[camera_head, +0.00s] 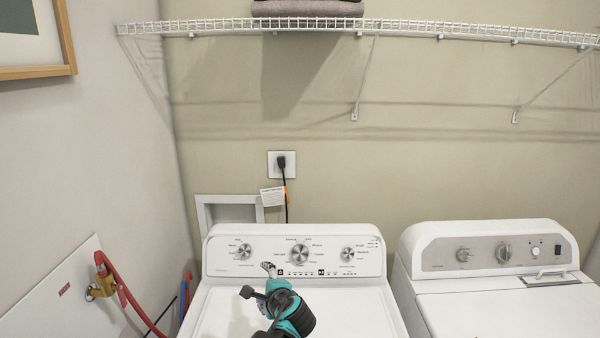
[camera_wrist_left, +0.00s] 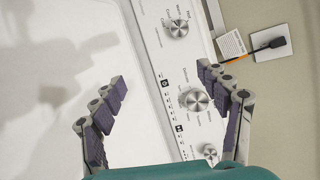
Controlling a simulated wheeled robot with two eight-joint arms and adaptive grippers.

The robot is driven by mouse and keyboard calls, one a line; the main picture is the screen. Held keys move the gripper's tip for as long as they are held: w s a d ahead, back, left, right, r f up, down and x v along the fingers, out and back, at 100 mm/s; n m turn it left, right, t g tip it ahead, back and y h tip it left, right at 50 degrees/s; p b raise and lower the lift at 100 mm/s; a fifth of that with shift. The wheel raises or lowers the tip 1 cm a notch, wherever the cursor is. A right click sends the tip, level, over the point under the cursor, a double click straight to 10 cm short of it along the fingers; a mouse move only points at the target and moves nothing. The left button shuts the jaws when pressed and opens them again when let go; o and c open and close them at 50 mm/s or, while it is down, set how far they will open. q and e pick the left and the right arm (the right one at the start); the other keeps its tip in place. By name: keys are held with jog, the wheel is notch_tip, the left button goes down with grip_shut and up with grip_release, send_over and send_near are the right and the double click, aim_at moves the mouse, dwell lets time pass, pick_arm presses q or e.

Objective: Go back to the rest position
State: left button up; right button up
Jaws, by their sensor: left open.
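My left gripper (camera_head: 257,281) is above the lid of the left white machine (camera_head: 362,258), in front of its control panel. In the left wrist view its two purple-padded fingers (camera_wrist_left: 161,85) are spread apart with nothing between them. The panel with its dials (camera_wrist_left: 196,100) lies beyond the fingers. The right gripper is in neither view. Folded towels (camera_head: 308,9) lie on the white wire shelf (camera_head: 440,28) at the top, cut off by the picture's edge.
A second white machine (camera_head: 490,300) stands to the right, past a narrow gap. A red hose (camera_head: 122,285) and a yellow valve (camera_head: 102,286) are at the left wall. An outlet with a black cord (camera_head: 282,164) is on the back wall. The space between lid and shelf is clear.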

pick_arm(q)
jog(key=s+a+n+g, duration=0.2)
jog(key=s+a+n, duration=0.2)
jog(key=s+a, duration=0.3)
jog(key=s+f+n+g+h, duration=0.1)
jog(key=s+n, duration=0.5)
jog(key=s, duration=0.6)
jog(key=s+f+n+g+h, duration=0.1)
jog(key=s+f+n+h, duration=0.3)
jog(key=s, duration=0.8)
jog(key=a+n, duration=0.1)
jog(key=n, duration=0.1)
jog(key=shift+s+f+n+g, duration=0.3)
jog(key=shift+s+n, duration=0.05)
jog(key=shift+n, duration=0.05)
